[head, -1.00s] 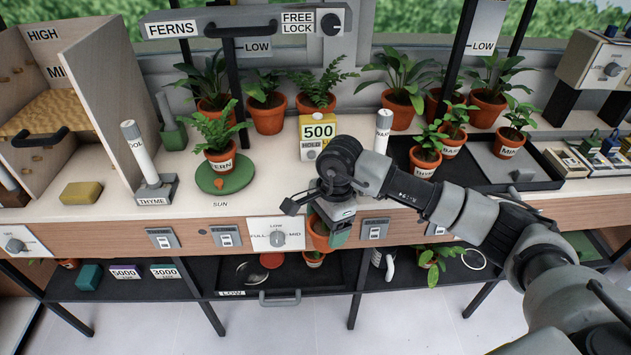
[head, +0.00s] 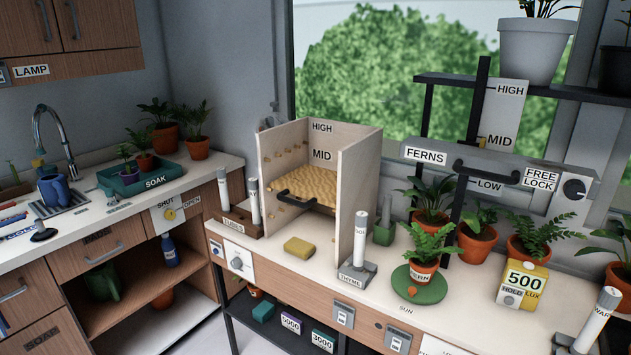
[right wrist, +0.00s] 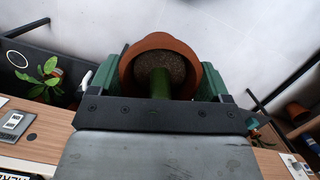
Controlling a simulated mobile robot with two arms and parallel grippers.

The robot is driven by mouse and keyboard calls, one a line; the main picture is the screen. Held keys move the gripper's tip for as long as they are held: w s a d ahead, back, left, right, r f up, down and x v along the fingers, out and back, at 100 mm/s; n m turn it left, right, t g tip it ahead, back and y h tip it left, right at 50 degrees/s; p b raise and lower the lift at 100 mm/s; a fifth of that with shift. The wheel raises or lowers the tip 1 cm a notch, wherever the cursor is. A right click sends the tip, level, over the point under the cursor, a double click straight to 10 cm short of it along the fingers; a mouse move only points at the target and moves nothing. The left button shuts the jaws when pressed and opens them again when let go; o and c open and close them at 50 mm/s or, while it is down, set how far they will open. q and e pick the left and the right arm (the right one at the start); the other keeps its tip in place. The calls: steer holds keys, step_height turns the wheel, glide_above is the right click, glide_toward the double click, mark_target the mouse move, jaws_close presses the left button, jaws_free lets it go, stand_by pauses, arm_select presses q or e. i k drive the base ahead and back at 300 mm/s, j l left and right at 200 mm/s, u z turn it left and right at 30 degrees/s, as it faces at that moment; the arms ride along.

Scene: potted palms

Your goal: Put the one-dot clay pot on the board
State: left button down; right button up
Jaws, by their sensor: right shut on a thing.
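In the right wrist view, my right gripper (right wrist: 158,78) is shut on a clay pot (right wrist: 136,57), with a green finger on each side of it. I look into the pot's mouth and see dark soil and a thick green stem. No dot shows on its visible surface. Neither gripper shows in the head view. A tan, bumpy board (head: 312,187) lies level inside an open wooden box (head: 357,185) on the bench, under the MID label, with a dark handle at its front. I cannot tell whether this is the task's board.
A potted fern (head: 422,268) stands on a green disc (head: 430,294). A yellow sponge-like block (head: 298,247) lies before the box. A white-handled THYME holder (head: 359,245) stands at its right. The sink (head: 66,195) is at left. Pale floor lies beyond the held pot.

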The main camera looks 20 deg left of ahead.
mark_target(322, 187)
steer(key=i+j, duration=0.1)
steer(key=j, duration=0.4)
steer(key=i+j, duration=0.15)
steer(key=j, duration=0.35)
steer(key=i+j, duration=0.1)
steer(key=j, duration=0.4)
steer(key=i+j, duration=0.1)
steer(key=j, duration=0.4)
steer(key=i+j, duration=0.1)
steer(key=j, duration=0.4)
steer(key=i+j, duration=0.15)
steer(key=j, duration=0.35)
steer(key=i+j+z, duration=0.1)
steer(key=j, duration=0.45)
